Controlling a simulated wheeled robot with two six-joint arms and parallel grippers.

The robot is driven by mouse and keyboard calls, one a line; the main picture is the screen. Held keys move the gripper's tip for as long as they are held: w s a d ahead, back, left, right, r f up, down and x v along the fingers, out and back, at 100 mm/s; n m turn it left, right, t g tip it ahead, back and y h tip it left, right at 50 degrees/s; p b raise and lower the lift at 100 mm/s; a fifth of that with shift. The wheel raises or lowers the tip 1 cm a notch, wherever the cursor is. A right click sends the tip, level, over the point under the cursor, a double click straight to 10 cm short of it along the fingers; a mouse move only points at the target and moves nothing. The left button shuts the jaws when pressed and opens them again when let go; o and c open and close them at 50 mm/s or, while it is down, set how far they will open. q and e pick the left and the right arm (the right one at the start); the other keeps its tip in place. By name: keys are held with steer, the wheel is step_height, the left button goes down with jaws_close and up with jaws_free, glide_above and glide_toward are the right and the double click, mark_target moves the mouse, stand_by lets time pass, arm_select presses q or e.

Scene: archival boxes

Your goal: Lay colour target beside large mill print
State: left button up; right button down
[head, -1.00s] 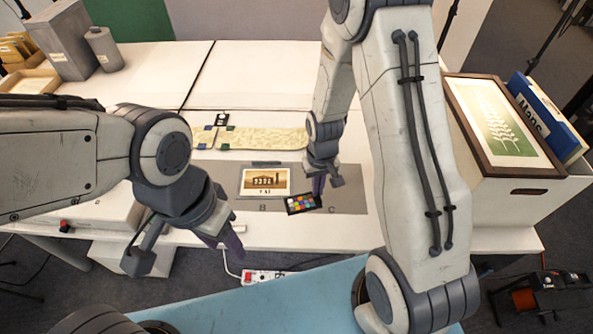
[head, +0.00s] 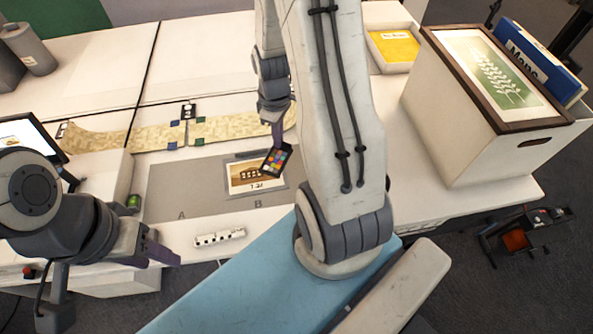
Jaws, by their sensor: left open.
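The large mill print (head: 240,179), a brown picture with a pale border, lies on the grey mat (head: 190,190) by the letter B. The colour target (head: 277,161), a small black card with coloured patches, is tilted in front of the print's upper right corner in the head view. My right gripper (head: 279,142) is shut on the target's upper edge; its fingertips are partly hidden. The mat's right part is hidden behind my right arm. My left gripper (head: 163,256) is open and empty at the table's front edge, left of the mat.
A patterned strip (head: 160,137) with small clips lies behind the mat. A white bar (head: 219,237) lies in front. A screen (head: 25,135) and a green item (head: 133,201) are at left. A box (head: 470,130) with a framed leaf print and a yellow-filled tray (head: 397,47) stand right.

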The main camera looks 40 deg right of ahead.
steer(key=s+d+n+b, duration=0.4)
steer(key=s+d+n, duration=0.2)
steer(key=s+d, duration=0.35)
steer(key=w+a+f, duration=0.1)
steer(key=w+f, duration=0.1)
steer(key=w, duration=0.1)
steer(key=w+a+f, duration=0.1)
steer(key=w+f, duration=0.1)
steer(key=w, duration=0.2)
steer(key=w+a+f, duration=0.2)
steer(key=w, duration=0.1)
steer(key=shift+w+f, duration=0.2)
steer(key=shift+w, duration=0.05)
steer(key=shift+d+f, duration=0.1)
steer(key=shift+f, duration=1.85)
steer(key=shift+f, duration=0.15)
steer(key=c, duration=1.1)
jaws_free()
